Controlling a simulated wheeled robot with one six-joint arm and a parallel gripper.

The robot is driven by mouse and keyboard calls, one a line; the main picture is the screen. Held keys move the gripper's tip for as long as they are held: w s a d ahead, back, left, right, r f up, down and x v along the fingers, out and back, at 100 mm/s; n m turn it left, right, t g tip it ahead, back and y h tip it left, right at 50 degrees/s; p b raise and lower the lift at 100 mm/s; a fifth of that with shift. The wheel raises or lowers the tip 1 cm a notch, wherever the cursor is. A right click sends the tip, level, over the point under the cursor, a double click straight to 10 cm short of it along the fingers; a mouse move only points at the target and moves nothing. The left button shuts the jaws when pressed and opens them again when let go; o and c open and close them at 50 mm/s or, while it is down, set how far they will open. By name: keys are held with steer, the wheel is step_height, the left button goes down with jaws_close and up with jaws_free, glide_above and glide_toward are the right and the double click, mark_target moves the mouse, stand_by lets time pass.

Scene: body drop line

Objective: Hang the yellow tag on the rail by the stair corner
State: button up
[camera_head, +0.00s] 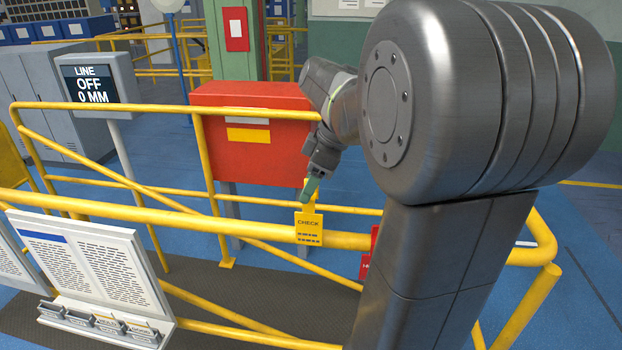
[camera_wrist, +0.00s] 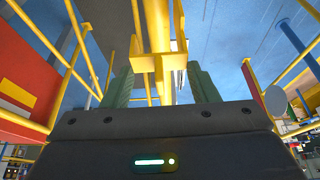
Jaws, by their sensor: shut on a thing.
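The yellow tag (camera_head: 309,229), printed "CHECK", hangs upright in front of the thick yellow front rail (camera_head: 180,216). My gripper (camera_head: 309,190) is just above the rail, shut on the top of the tag. In the wrist view the yellow tag (camera_wrist: 158,63) sits between the green fingers of my gripper (camera_wrist: 158,85), with yellow bars close beyond it. I cannot tell whether the tag's hook rests on the rail. The stair corner is not clearly identifiable.
A red sign (camera_head: 367,262) is on the rail to the right, partly hidden by my arm. A red box (camera_head: 252,150) stands behind the railings. A document board (camera_head: 85,265) with small labelled holders is at the lower left. A display (camera_head: 97,84) reads "LINE OFF 0 MM".

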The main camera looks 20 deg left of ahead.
mark_target(311, 219)
steer(key=shift+w+f+b, duration=0.1)
steer(key=shift+f+b, duration=1.9)
steer(key=shift+f, duration=1.15)
steer(key=shift+f+b, duration=1.5)
steer(key=shift+f, duration=0.55)
steer(key=o, duration=1.3)
